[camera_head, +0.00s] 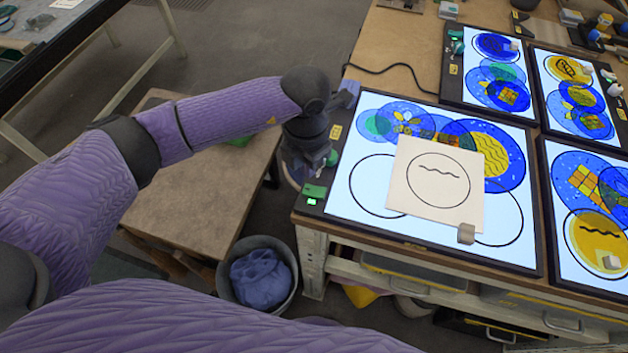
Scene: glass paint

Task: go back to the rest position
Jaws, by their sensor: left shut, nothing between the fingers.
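My left arm comes in from the left in a purple quilted sleeve. Its dark gripper (308,165) points down beside the left edge of the near light panel (375,134). The gripper is shut with nothing in it; its fingertips are small and partly lost against the dark panel frame. My right gripper is out of view. On the lit panel lie blue, green and yellow painted glass pieces, and a cream sheet (410,200) with a circle and a wavy line. A small beige block (466,233) sits at the sheet's lower right.
A brown low table (190,195) stands left of the workbench. A grey bin (228,284) with a blue bag stands on the floor between them. More lit panels (533,90) with painted glass fill the right.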

